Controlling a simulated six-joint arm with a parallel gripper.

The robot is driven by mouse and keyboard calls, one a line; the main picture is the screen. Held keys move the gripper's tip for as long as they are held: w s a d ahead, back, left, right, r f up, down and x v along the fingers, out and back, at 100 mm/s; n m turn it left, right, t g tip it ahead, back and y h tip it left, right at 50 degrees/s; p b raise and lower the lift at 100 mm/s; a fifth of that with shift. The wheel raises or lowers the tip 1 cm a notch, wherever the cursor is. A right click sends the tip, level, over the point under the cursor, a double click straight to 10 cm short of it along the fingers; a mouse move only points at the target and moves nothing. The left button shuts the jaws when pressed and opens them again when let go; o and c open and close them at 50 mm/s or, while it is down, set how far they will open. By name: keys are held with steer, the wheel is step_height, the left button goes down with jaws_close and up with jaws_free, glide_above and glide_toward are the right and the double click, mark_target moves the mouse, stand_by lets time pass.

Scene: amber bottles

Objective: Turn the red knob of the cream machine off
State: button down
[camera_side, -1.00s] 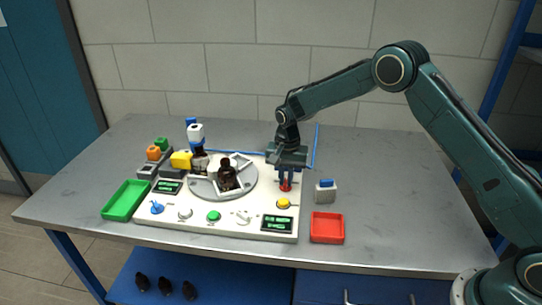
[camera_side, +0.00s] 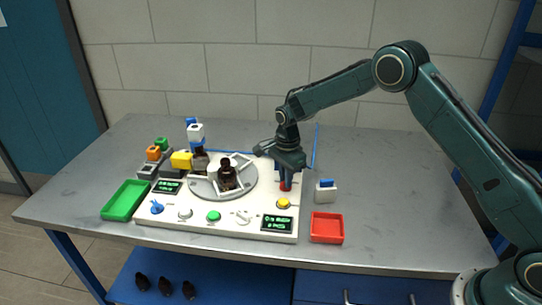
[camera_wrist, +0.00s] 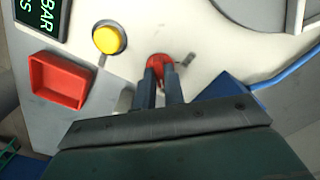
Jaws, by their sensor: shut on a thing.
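The cream machine (camera_side: 190,228) lies on the grey table, with a round grey turntable on top. Its red knob (camera_side: 285,185) is at the right end, behind the yellow button; in the wrist view the knob (camera_wrist: 158,60) shows between and beyond my fingertips. My gripper (camera_side: 283,178) points down over the knob and is shut on it; it also shows in the wrist view (camera_wrist: 160,76). The fingers hide part of the knob. A dark mark lies beside the knob on the panel in the wrist view.
A yellow button (camera_side: 283,203) and a green-lit display (camera_side: 277,224) are in front of the knob. A red tray (camera_side: 327,228) and a white-and-blue container (camera_side: 325,192) stand to the right. An amber bottle (camera_side: 227,178) stands on the turntable. A green tray (camera_side: 125,200) is at left.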

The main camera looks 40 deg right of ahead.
stand_by(0.4)
steer(key=c, duration=1.5)
jaws_free()
step_height(320, 180, up, 14)
steer(key=shift+f, duration=0.1)
